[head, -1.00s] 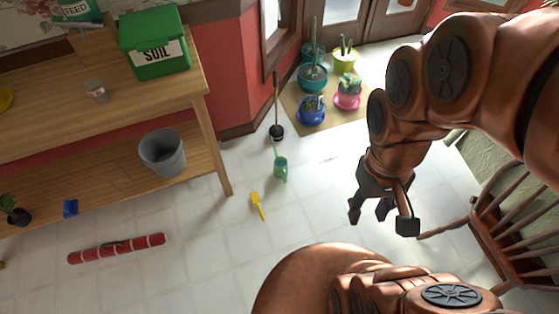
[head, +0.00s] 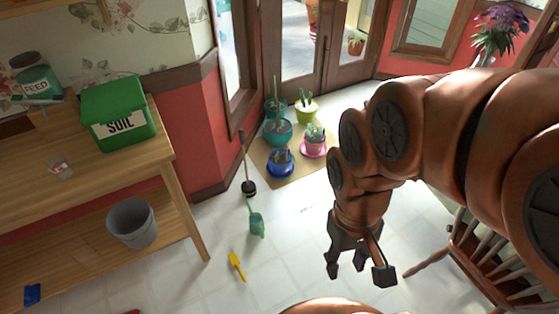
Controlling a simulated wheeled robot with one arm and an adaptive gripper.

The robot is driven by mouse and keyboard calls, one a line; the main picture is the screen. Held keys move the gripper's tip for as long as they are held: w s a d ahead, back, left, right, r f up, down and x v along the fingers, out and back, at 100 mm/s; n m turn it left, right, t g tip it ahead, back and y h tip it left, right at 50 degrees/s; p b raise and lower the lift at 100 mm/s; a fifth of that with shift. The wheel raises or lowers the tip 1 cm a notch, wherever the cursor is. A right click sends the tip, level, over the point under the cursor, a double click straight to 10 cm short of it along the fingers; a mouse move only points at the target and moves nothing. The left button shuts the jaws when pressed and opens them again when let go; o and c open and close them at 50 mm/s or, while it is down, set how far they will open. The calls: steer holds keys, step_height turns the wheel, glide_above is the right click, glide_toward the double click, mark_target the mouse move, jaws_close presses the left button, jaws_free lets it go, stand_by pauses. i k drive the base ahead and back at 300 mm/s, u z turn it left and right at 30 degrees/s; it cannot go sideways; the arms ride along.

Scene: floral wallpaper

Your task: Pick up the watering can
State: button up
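Potted plants (head: 281,163) stand on a mat behind. A wooden workbench (head: 190,215) is left, a wooden chair (head: 480,255) right. Open floor lies between.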

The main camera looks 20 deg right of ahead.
mark_target(257, 228)
steer(key=u, duration=0.25)
steer(key=i, duration=1.1)
steer(key=u, duration=0.25)
